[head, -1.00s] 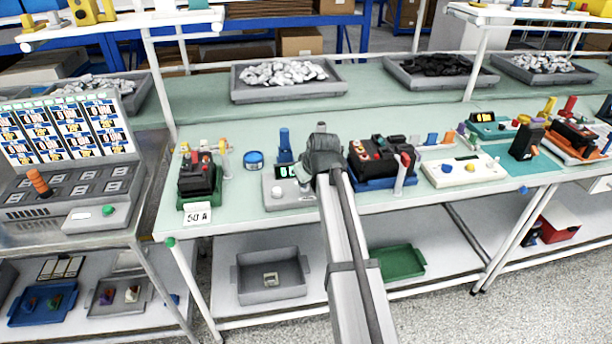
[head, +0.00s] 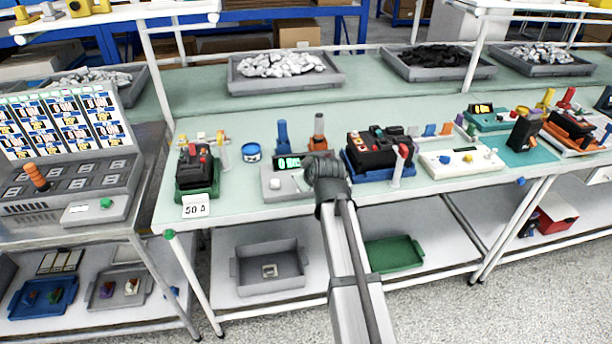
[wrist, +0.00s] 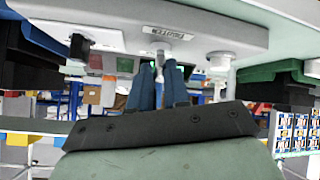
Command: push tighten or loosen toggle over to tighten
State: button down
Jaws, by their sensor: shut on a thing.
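The grey torque device (head: 270,172) with a lit green display and a white knob sits on the light green bench. It fills the top of the wrist view (wrist: 110,35), where it carries a small label too blurred to read. The toggle (wrist: 160,72) is a short pale lever below that label. My gripper (wrist: 159,80) has its two blue fingers closed around the toggle, one on each side. In the head view my wrist covers the toggle, the fingers and the device's right front part. Which way the toggle leans is unclear.
A blue driver (head: 283,136) and an orange driver (head: 318,132) stand behind the device. A black breaker in a blue holder (head: 380,152) is close on the right. A black breaker on a green base (head: 197,172) and a blue tape roll (head: 252,152) are left.

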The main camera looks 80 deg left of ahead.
jog(key=shift+s, duration=0.1)
jog(key=c, duration=1.1)
grip_release()
jog(key=v, duration=1.4)
